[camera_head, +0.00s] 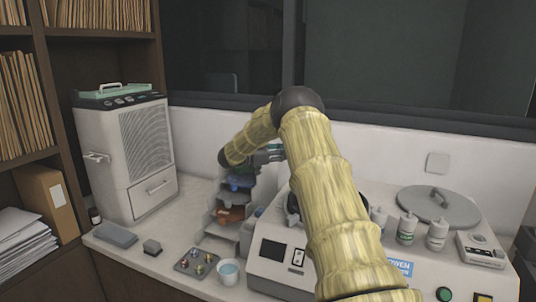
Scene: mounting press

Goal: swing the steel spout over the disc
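My yellow-tan arm reaches up from the bottom, bends at a dark joint and comes down towards the left. Small grey-green parts (273,151) show behind it and may be my gripper; its fingers cannot be made out. A white machine (270,249) with a screen and buttons stands on the counter, largely covered by my arm. A round grey plate (440,206) with a handle lies on its right side. I cannot make out the steel spout. The disc cannot be identified for sure; my arm hides the machine's middle.
Stepped trays (229,215) with coloured items stand left of the machine. White bottles (407,227) stand on the right. A white cabinet unit (130,155) stands at the back left.

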